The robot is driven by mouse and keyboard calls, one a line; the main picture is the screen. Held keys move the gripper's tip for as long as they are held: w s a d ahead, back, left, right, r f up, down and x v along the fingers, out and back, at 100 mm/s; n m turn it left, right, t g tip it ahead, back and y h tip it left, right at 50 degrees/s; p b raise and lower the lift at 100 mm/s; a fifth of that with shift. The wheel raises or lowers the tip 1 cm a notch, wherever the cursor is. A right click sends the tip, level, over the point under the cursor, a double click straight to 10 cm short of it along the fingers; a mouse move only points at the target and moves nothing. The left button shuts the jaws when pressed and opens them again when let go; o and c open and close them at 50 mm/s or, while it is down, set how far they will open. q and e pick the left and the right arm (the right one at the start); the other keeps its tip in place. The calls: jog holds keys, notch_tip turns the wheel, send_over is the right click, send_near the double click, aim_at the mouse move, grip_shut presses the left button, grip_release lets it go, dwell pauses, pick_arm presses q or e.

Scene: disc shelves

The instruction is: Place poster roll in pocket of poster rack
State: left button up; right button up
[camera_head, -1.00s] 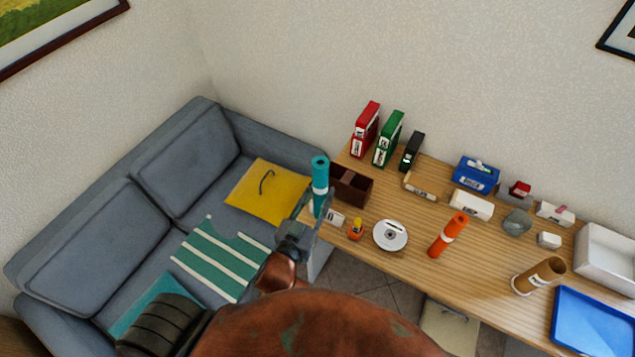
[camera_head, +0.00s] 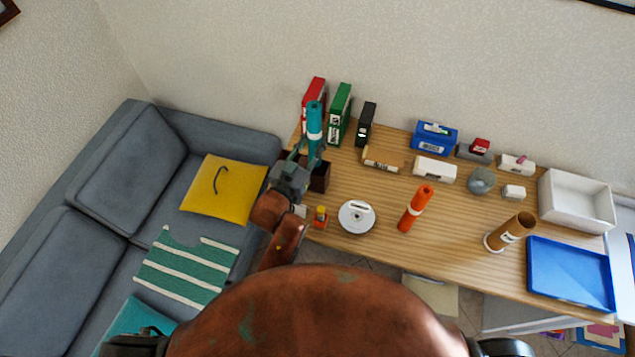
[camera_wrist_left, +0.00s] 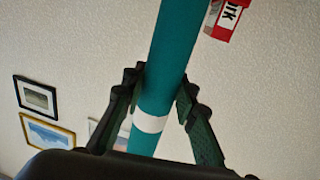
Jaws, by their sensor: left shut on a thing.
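The teal poster roll (camera_head: 315,120) stands nearly upright in my left gripper (camera_head: 311,158), in front of the red and green binders. In the left wrist view, my left gripper (camera_wrist_left: 162,90) has a finger on each side of the teal roll (camera_wrist_left: 168,62), near its white band. A dark brown open box (camera_head: 320,178) is on the desk's left end, partly hidden behind the gripper. I cannot tell whether it is the poster rack; no other rack is clear. My right gripper is not in view.
The wooden desk (camera_head: 380,200) holds a disc spindle (camera_head: 357,217), an orange roll (camera_head: 415,208), a brown tube (camera_head: 510,232), a blue tray (camera_head: 570,272) and a white bin (camera_head: 578,200). Red (camera_head: 313,95), green (camera_head: 340,112) and black (camera_head: 366,124) binders stand behind. A grey sofa (camera_head: 120,170) is left.

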pick_arm(q)
jog(key=f, duration=0.5)
jog(key=shift+w+d+f+b, duration=0.1)
jog(key=shift+d+f+b, duration=0.1)
jog(key=shift+d+b, duration=0.2)
jog(key=shift+f, duration=0.95)
notch_tip(320, 180, down, 2)
jog(key=shift+f+b, duration=0.2)
jog(key=shift+b, duration=0.1)
jog(key=shift+f, duration=0.1)
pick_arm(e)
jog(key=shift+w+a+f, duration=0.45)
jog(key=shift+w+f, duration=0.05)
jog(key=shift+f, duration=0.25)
pick_arm(q)
jog(key=shift+f, duration=0.55)
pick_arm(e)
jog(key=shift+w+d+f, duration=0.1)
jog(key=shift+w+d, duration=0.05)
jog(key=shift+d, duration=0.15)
pick_arm(q)
jog(key=shift+f, duration=0.1)
jog(key=o, duration=1.1)
jog(key=shift+o, duration=0.2)
